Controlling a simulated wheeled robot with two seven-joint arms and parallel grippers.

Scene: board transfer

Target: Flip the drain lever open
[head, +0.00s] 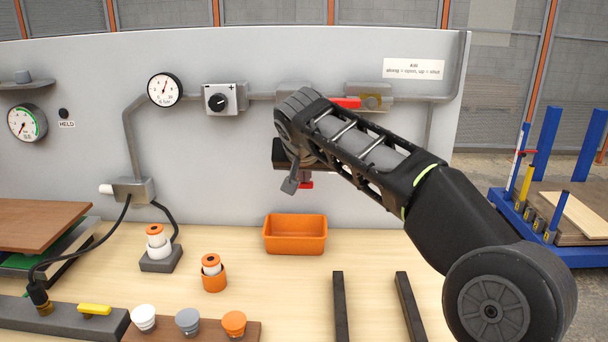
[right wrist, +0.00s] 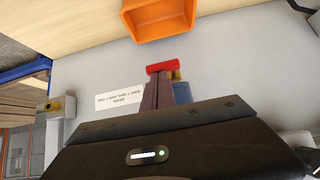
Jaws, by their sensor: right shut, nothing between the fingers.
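A red lever (right wrist: 162,67) on a small brass valve (right wrist: 176,75) shows in the right wrist view, just beyond my fingertips. Its red end also shows in the head view (head: 306,185), low on the panel below my wrist. My right gripper (right wrist: 158,92) is shut and empty, with its fingertips close to the lever. I cannot tell whether they touch it. In the head view the right arm hides most of the valve and gripper (head: 292,176). A white label (right wrist: 119,99) is beside the valve, upside down and too small to read surely. My left gripper is not in view.
Another red lever (head: 346,103) is on the upper pipe, near the AIR label (head: 413,68). An orange bin (head: 295,234) stands on the bench below the drain. Two dark rails (head: 340,305) lie to its right. Gauges and a knob box (head: 224,99) are at upper left.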

